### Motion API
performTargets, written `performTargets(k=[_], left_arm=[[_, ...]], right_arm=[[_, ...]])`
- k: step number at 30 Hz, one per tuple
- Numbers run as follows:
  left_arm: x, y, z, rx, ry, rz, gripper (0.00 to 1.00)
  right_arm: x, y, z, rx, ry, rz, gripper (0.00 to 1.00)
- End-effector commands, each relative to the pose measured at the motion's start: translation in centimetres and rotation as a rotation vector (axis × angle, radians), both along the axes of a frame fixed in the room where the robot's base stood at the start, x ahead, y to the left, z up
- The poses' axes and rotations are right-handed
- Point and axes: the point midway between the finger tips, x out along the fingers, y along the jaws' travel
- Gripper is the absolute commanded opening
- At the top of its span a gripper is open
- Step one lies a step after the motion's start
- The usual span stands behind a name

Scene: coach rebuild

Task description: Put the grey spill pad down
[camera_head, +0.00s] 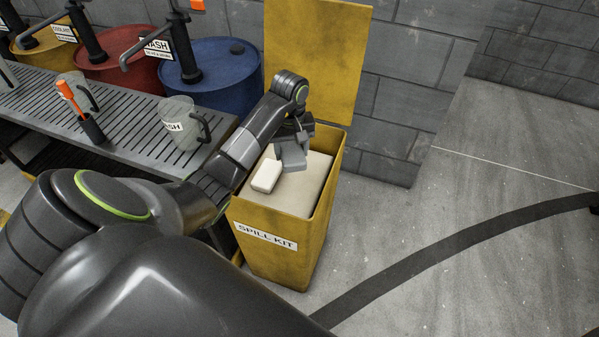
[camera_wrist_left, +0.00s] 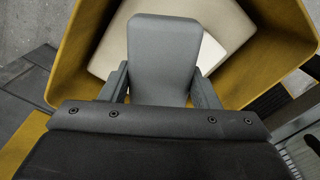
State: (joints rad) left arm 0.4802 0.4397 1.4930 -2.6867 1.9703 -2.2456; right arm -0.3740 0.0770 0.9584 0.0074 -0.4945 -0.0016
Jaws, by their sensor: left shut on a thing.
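The grey spill pad (camera_head: 292,157) is in my left gripper (camera_head: 293,138), above the open top of the yellow spill kit bin (camera_head: 282,262). In the left wrist view the pad (camera_wrist_left: 163,50) stands out between the two fingers of the gripper (camera_wrist_left: 161,88), which is shut on it. Below it, a large cream block (camera_head: 308,190) fills much of the bin's inside. I cannot tell whether the pad touches this block. My right gripper is not in view.
A small white block (camera_head: 267,175) lies on the cream block. The bin's yellow lid (camera_head: 318,50) stands up behind. A slatted bench (camera_head: 130,128) with jugs (camera_head: 180,125) and drums (camera_head: 215,78) is at left. The floor at right is clear.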

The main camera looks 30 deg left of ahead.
Motion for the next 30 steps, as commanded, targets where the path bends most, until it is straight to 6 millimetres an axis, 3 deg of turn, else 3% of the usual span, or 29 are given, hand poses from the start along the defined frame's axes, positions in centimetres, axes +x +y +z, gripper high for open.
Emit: performTargets(k=[1,6,12,20,30], left_arm=[[0.1,-0.6,-1.0,-0.002,-0.003,-0.094,0.3],[0.1,-1.8,-2.0,-0.003,-0.003,-0.369,0.3],[0.1,-2.5,-2.4,-0.001,-0.004,-0.54,0.3],[0.1,-2.6,-3.4,-0.002,-0.004,-0.572,0.3],[0.1,-2.6,-5.2,-0.002,-0.004,-0.57,0.3]], right_arm=[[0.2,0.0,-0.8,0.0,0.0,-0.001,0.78],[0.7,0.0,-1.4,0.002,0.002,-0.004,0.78],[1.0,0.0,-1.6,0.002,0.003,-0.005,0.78],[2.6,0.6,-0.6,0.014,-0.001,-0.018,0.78],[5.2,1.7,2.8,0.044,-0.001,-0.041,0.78]])
